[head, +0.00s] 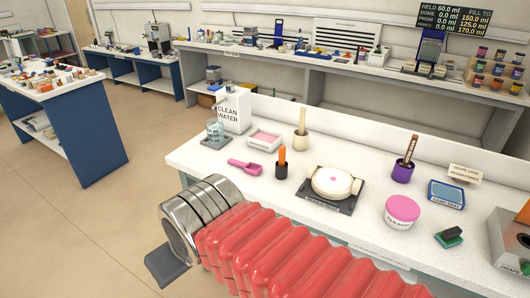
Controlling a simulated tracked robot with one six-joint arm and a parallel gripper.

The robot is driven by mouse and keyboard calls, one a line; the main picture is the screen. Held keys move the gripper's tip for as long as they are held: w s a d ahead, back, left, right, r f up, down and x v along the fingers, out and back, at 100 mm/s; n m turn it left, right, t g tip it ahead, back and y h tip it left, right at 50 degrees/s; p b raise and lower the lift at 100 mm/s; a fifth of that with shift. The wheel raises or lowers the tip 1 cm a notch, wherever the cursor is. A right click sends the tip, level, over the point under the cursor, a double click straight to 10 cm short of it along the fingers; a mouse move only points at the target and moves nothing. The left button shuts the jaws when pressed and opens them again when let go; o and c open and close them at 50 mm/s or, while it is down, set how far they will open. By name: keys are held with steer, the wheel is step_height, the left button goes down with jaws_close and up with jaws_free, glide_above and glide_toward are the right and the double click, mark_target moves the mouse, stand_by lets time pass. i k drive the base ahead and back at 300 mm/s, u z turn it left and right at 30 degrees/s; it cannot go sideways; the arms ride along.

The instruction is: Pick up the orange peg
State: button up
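The orange peg (282,154) stands upright in a small dark cup (281,172) on the white speckled worktop (240,187). Its lower end is hidden inside the cup. My red ribbed arm crosses the front of the view and ends at a metal cuff on the left. A dark grey flat part of my gripper (170,267) shows below the cuff, off the worktop's front-left corner and well apart from the peg. Whether it is open or shut cannot be seen.
A pink scoop (245,167) lies left of the cup. A cream beige pot with a pestle-like stick (301,140) stands behind it. A round white disc on a dark scale (332,183) is to the right. A purple cup (402,172) and pink-lidded tub (402,212) stand farther right.

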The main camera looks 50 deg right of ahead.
mark_target(283, 150)
steer(key=z, duration=0.1)
steer(key=i, duration=0.7)
steer(key=z, duration=0.8)
steer(key=i, duration=0.7)
steer(key=z, duration=0.5)
